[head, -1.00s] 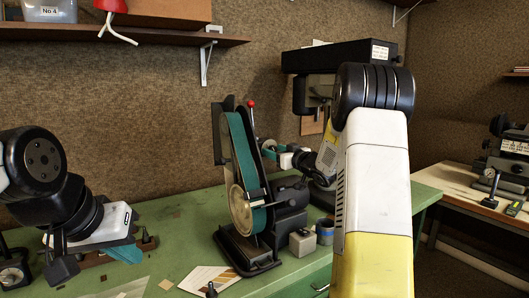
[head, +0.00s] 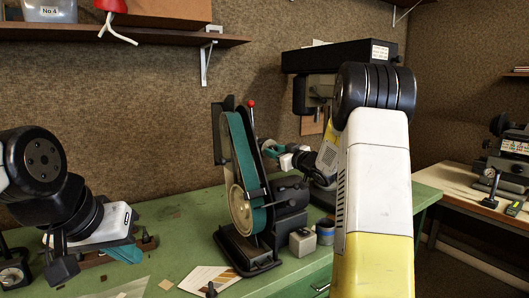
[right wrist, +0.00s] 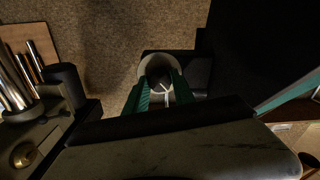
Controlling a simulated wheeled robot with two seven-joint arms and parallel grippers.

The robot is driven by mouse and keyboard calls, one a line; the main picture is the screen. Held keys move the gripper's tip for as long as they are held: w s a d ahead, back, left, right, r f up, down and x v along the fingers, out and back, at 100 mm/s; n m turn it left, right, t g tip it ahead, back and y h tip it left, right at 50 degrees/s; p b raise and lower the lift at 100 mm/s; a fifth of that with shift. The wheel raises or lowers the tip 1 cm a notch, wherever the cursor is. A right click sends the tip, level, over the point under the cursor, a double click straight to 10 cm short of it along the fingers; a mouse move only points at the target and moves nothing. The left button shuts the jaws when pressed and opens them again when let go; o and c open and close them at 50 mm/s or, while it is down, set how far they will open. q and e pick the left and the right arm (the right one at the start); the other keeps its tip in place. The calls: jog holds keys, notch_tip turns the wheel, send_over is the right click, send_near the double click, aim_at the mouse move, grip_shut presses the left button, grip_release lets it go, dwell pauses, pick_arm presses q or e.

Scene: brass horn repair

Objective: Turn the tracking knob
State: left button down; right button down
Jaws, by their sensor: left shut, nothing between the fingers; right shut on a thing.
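The belt sander (head: 241,180) with its green belt stands on the green bench in the head view. My right gripper (head: 268,148) reaches in from the right behind the belt, near the sander's upper end. In the right wrist view its green fingers (right wrist: 161,92) are shut on a round, pale-rimmed knob (right wrist: 158,66) with a dark centre. The sander hides part of this contact in the head view. Any mark showing the knob's angle cannot be made out. My left gripper (head: 126,253) is shut and empty, low over the bench at the left, apart from the sander.
A red-tipped lever (head: 251,103) stands up at the sander's top. Small metal containers (head: 302,242) sit right of its base. The wall shelf (head: 120,33) is above. Cylindrical tools (right wrist: 28,72) stand left in the right wrist view.

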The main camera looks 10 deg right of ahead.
jog(key=shift+n, duration=2.2)
jog(key=shift+f, duration=0.1)
jog(key=c, duration=1.1)
grip_release()
jog(key=shift+o, duration=0.2)
jog(key=v, duration=0.8)
jog(key=shift+a, duration=0.1)
